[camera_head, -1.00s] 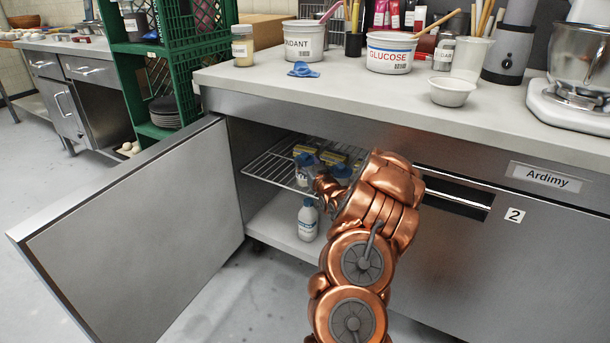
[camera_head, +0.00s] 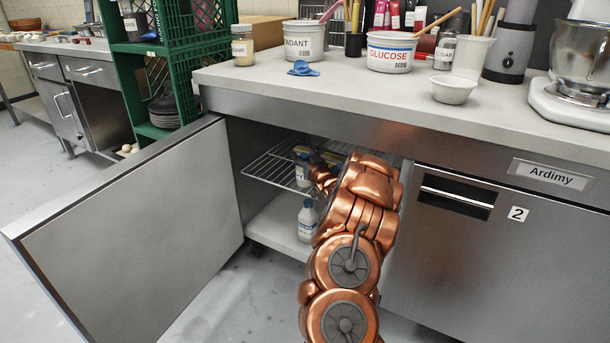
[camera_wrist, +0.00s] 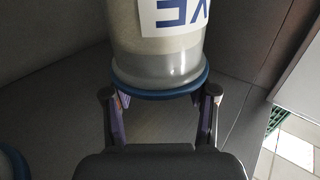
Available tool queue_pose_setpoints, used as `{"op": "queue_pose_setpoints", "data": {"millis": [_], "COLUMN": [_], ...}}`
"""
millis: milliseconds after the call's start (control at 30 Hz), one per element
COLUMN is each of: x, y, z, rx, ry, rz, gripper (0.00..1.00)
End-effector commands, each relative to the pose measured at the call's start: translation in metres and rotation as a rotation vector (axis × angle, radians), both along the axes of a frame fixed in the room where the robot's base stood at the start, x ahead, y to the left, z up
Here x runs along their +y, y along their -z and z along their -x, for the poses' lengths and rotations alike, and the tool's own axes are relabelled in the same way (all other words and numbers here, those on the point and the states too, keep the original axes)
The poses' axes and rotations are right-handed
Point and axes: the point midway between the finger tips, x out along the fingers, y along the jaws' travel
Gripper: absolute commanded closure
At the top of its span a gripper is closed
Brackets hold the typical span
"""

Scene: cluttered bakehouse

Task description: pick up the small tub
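A small tub with a white label and a blue band or lid (camera_wrist: 160,45) fills the top middle of the wrist view. Part of its label lettering shows upside down. What looks like the same tub (camera_head: 302,175) stands on the wire shelf inside the open cabinet in the head view. My gripper (camera_wrist: 160,100) has its two fingers spread, one near each side of the blue rim. Whether they touch it I cannot tell. In the head view my arm hides much of the shelf and the gripper's fingers.
A white bottle (camera_head: 307,220) stands on the cabinet floor below the wire shelf (camera_head: 262,168). The open cabinet door (camera_head: 130,235) is on the left. Another blue round thing (camera_wrist: 12,162) shows at the wrist view's lower left. The counter (camera_head: 350,95) overhangs the shelf.

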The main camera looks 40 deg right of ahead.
Motion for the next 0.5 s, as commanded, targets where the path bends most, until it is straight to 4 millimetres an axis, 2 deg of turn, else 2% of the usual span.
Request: {"op": "queue_pose_setpoints", "data": {"millis": [67,500], "x": [-0.0001,-0.0001], "y": [0.0000,0.0001], "z": [0.0001,0.0003], "rx": [0.000,0.000], "ry": [0.000,0.000], "rz": [0.000,0.000], "gripper": [0.54,1.00]}}
